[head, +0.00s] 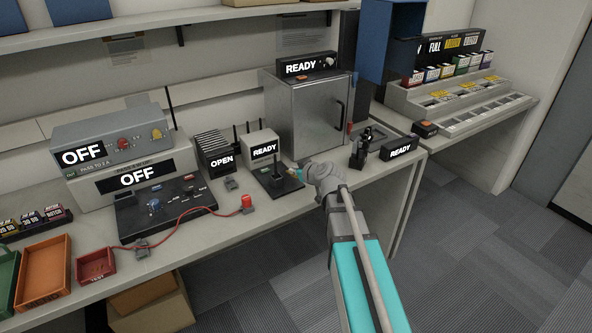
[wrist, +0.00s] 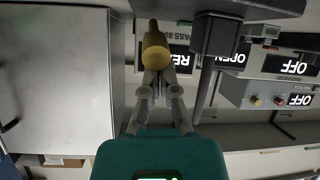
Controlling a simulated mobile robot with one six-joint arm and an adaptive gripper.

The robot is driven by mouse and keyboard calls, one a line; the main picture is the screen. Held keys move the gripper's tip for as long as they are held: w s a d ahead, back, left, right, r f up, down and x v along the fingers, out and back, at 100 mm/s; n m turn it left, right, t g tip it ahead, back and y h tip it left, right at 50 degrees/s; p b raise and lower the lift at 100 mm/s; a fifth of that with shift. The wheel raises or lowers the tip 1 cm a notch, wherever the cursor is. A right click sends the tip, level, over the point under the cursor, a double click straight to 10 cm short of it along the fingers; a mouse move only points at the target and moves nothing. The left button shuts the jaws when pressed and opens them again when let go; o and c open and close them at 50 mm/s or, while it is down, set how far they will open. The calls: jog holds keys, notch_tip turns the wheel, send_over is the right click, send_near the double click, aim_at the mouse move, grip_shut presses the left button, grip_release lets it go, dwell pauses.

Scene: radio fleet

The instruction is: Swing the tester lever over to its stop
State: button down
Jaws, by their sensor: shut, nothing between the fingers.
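The tester (head: 262,147) is a pale box with a READY display, standing on the bench with a black base plate (head: 266,184) before it. In the wrist view, which looks upside down, its display (wrist: 182,62) is partly covered. A lever with a rounded yellow grip (wrist: 155,46) shows just past my fingertips. My gripper (wrist: 157,80) is shut and empty, its tips at the end of the yellow grip; I cannot tell whether they touch it. In the head view my gripper (head: 299,170) is low at the base plate's right edge, and the lever cannot be made out.
A steel cabinet (head: 306,112) stands behind my gripper and fills the left of the wrist view (wrist: 55,75). A black upright device (head: 364,148) and another READY display (head: 400,149) stand to the right. An OPEN rack (head: 214,153) and a red cable (head: 190,212) lie left.

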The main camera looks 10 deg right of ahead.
jog(key=shift+w, duration=0.15)
jog(key=shift+w+a+f, duration=0.2)
jog(key=shift+w, duration=0.35)
jog(key=shift+r, duration=0.2)
dwell(0.4)
jog(key=r+p, duration=0.1)
jog(key=w+a+r+p, duration=0.1)
jog(key=shift+r+p, duration=0.35)
jog(key=s+d+r+p, duration=0.1)
jog(key=s+d, duration=0.2)
jog(key=s, duration=0.6)
jog(key=shift+d, duration=0.25)
jog(key=shift+r, duration=0.1)
